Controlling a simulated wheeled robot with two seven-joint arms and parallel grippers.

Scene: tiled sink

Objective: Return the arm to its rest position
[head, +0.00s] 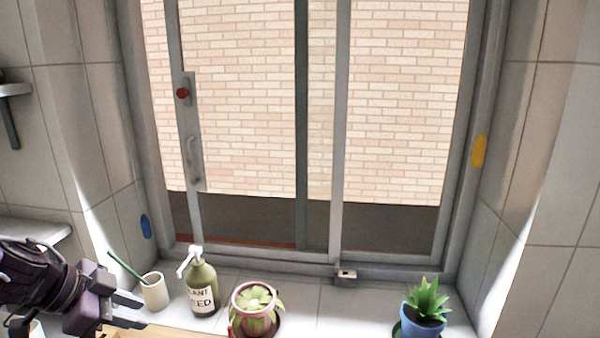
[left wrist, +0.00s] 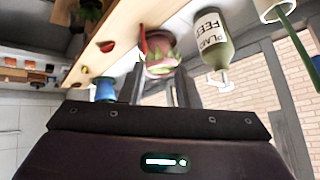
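My left gripper (head: 136,312) comes in at the lower left of the head view, its fingers pointing right, near a white cup and a green bottle. In the left wrist view my left gripper (left wrist: 162,78) shows two dark fingers standing apart with nothing held between them. A pink pot (left wrist: 160,50) shows beyond the fingertips. The rest of my left arm is cut off by the head view's left edge. My right gripper is in neither view.
On the tiled sill stand a white cup (head: 155,292) with a green stick, a plant feed bottle (head: 202,287), a pink potted plant (head: 254,322) and a blue potted plant (head: 423,323). A sliding window (head: 320,130) stands behind. A shelf (head: 35,231) juts out at left.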

